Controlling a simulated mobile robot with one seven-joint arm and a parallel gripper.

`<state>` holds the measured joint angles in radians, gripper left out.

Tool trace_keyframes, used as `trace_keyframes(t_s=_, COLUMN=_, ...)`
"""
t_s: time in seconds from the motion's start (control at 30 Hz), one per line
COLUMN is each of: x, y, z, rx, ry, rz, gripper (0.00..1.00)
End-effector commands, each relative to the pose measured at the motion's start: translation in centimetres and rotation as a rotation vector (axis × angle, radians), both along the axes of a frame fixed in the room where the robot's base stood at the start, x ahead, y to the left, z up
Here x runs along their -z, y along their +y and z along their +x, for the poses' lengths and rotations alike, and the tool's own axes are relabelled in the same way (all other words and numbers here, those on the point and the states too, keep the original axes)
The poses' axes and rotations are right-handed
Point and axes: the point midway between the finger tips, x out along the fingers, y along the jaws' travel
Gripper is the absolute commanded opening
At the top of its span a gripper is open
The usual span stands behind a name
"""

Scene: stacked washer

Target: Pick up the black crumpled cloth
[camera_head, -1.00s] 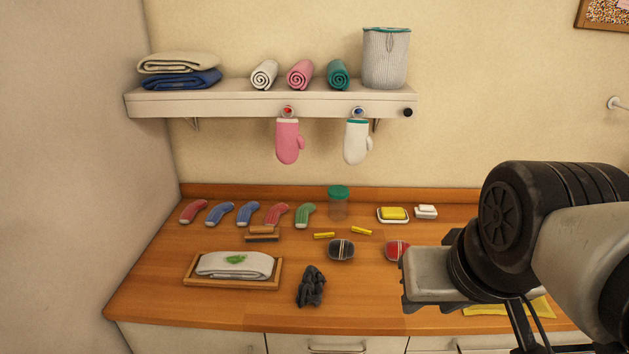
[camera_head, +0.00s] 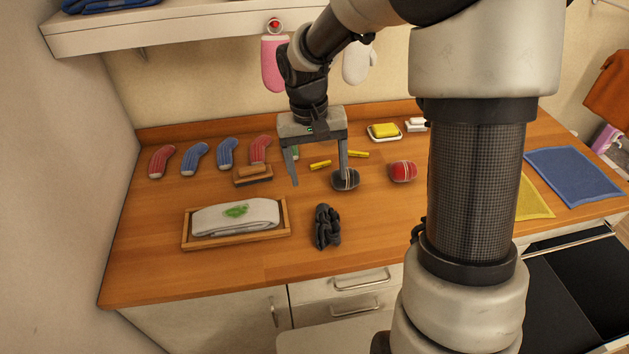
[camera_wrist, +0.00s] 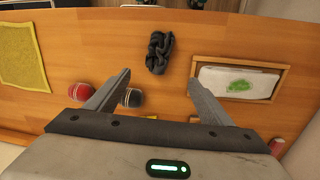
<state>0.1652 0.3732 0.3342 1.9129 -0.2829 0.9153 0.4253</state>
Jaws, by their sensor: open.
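The black crumpled cloth (camera_head: 327,227) lies on the wooden counter near its front edge, right of the wooden tray, in the head view. In the wrist view the cloth (camera_wrist: 159,52) is at the top middle, beyond the fingertips and between their lines. My gripper (camera_head: 320,182) is open and empty, fingers pointing down, above the counter and behind the cloth. In the wrist view my gripper (camera_wrist: 160,80) shows both fingers wide apart. Nothing hides the cloth.
A wooden tray (camera_head: 187,238) with a folded white towel stands left of the cloth. A dark ball-like bundle (camera_head: 346,180) sits by my right finger, and a red one (camera_head: 403,171) lies further right. Several socks lie at the back left. A shelf (camera_head: 190,27) hangs above.

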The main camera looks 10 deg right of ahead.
Motion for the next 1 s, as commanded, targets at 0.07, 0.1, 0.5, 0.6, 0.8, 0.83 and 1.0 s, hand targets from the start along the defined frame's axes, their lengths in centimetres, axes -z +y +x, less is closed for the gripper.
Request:
trace_keyframes(t_s=0.07, x=1.1, y=0.0, z=0.1, rx=0.002, ry=0.008, rz=0.003, gripper=0.75)
trace_keyframes(t_s=0.1, x=1.8, y=-0.1, z=0.0, rx=0.003, ry=0.009, rz=0.003, gripper=0.75)
trace_keyframes(t_s=0.5, x=10.1, y=-1.0, z=-0.2, rx=0.001, ry=0.011, rz=0.003, gripper=0.75)
trace_keyframes(t_s=0.6, x=11.4, y=-1.1, z=-0.2, rx=0.002, ry=0.009, rz=0.002, gripper=0.75)
trace_keyframes(t_s=0.8, x=12.6, y=-1.3, z=-0.3, rx=0.002, ry=0.007, rz=0.003, gripper=0.75)
trace_keyframes(t_s=0.83, x=12.9, y=-1.4, z=-0.3, rx=0.002, ry=0.008, rz=0.003, gripper=0.75)
trace_keyframes(t_s=1.0, x=15.3, y=-2.1, z=-0.9, rx=0.001, ry=0.011, rz=0.003, gripper=0.75)
